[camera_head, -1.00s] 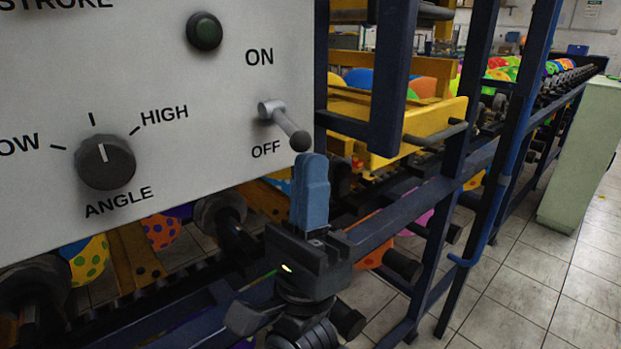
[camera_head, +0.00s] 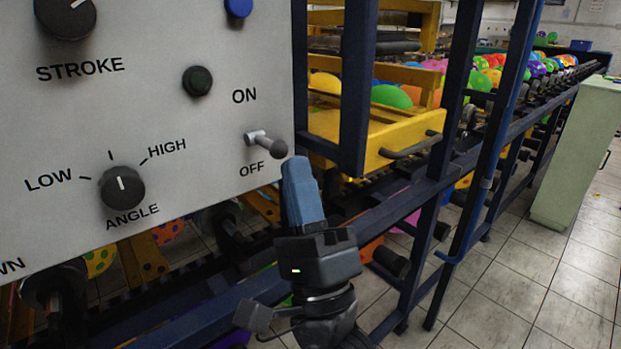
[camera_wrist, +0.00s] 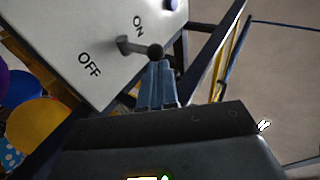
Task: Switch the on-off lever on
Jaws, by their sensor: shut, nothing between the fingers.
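The on-off lever (camera_head: 265,144) sticks out from the right side of a grey-white control panel, between the labels ON above and OFF below. Its dark knob end tilts down toward OFF. It also shows in the wrist view (camera_wrist: 138,48), with its round dark knob just beyond my fingertips. My gripper (camera_head: 295,163) has its blue fingers shut together and empty, pointing up, just below and right of the knob. In the wrist view my gripper (camera_wrist: 162,66) has its tips at the knob's lower side. I cannot tell whether they touch it.
A dark blue frame post (camera_head: 357,90) stands right of the lever. A yellow tray (camera_head: 390,140) and a pale green cabinet (camera_head: 575,155) are farther right.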

